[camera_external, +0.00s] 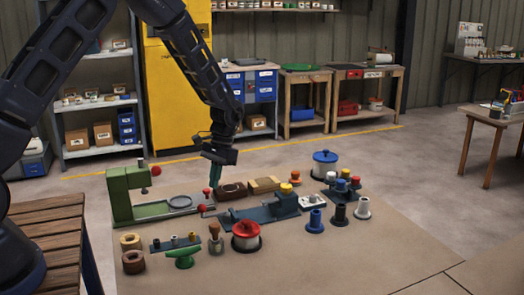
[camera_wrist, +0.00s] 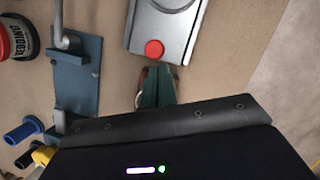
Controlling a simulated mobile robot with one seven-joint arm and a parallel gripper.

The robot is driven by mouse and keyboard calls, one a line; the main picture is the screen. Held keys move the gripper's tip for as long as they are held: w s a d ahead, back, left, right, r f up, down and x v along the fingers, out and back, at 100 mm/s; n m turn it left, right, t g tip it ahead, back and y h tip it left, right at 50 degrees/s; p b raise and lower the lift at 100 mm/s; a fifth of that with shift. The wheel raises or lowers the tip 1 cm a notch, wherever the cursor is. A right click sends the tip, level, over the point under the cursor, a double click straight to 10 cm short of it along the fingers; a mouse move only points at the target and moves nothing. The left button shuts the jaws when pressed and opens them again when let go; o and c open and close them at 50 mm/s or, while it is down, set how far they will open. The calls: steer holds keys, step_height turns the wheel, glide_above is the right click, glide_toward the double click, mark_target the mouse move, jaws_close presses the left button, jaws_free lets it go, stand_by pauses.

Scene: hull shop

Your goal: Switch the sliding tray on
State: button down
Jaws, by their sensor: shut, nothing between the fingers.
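The sliding tray (camera_external: 150,210) is a long grey bed with a round plate, running out from the green upright machine (camera_external: 122,190) at the left of the mat. A red knob (camera_external: 204,208) sits at its right end. In the wrist view the grey tray end (camera_wrist: 140,32) and a round red knob (camera_wrist: 154,49) show just beyond my fingertips. My gripper (camera_external: 214,180) points down above the tray's right end, its dark green fingers together and empty. The wrist view also shows my fingers (camera_wrist: 157,76) close to the red knob; I cannot tell whether they touch it.
A brown block (camera_external: 231,191) and a tan block (camera_external: 264,184) lie behind. Several spools and knobs stand around. The mat's front right is clear.

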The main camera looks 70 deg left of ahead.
mark_target(192, 195)
steer(key=shift+s, duration=0.2)
steer(key=s, duration=1)
steer(key=shift+s+f, duration=0.1)
steer(key=shift+s, duration=0.2)
steer(key=shift+d, duration=0.1)
steer(key=w, duration=0.1)
steer(key=w+a, duration=0.1)
steer(key=w+a+r, duration=0.1)
steer(key=w, duration=0.1)
steer(key=v, duration=0.9)
steer(key=shift+r, duration=0.35)
